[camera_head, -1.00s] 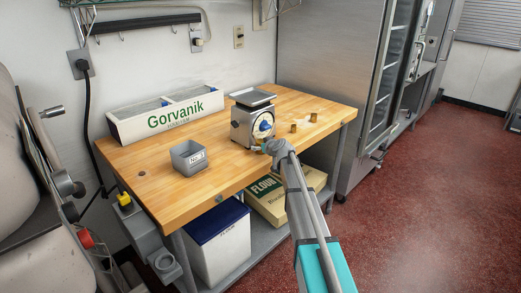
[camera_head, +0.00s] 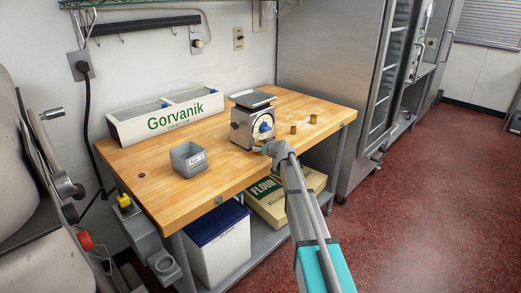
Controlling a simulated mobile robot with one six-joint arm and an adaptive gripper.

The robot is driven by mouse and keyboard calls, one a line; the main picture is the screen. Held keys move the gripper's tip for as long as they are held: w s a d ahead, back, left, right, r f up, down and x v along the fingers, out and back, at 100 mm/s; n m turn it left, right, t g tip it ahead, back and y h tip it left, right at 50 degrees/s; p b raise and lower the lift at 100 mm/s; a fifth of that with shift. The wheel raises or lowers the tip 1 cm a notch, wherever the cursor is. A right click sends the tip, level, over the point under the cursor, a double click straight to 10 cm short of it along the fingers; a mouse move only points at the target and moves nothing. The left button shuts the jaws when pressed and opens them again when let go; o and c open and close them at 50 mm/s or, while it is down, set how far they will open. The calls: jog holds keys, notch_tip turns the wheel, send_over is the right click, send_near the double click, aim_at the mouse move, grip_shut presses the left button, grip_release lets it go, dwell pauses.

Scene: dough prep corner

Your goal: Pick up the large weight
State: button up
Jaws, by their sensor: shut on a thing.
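My gripper (camera_head: 264,149) is at the front edge of the wooden table, in front of the scale. It is shut on a small brass-coloured piece, which I take to be the large weight; the fingers hide most of it. Two other small brass weights (camera_head: 293,129) stand apart on the table to the right of the scale, the farther one (camera_head: 313,119) nearer the right edge. My gripper is left of and in front of both.
The wooden table (camera_head: 240,177) carries a dial scale (camera_head: 241,132), a grey square tub (camera_head: 188,160) and a white Gorvanik bin (camera_head: 150,128). A flour bag (camera_head: 268,206) and a blue-lidded bin (camera_head: 222,250) are on the lower shelf. The table's front left is mostly clear.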

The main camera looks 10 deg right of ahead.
jog(key=shift+c, duration=0.2)
notch_tip(320, 180, up, 3)
jog(key=p, duration=0.3)
jog(key=shift+r, duration=0.2)
jog(key=w+r+p+v, duration=0.1)
jog(key=r+p+v, duration=0.2)
jog(key=p+v, duration=0.7)
jog(key=shift+a+r+v, duration=0.25)
jog(key=shift+a+v, duration=0.1)
jog(key=shift+v, duration=2.75)
jog(key=shift+r+p, duration=2.5)
jog(key=shift+p, duration=0.05)
jog(key=shift+s, duration=0.15)
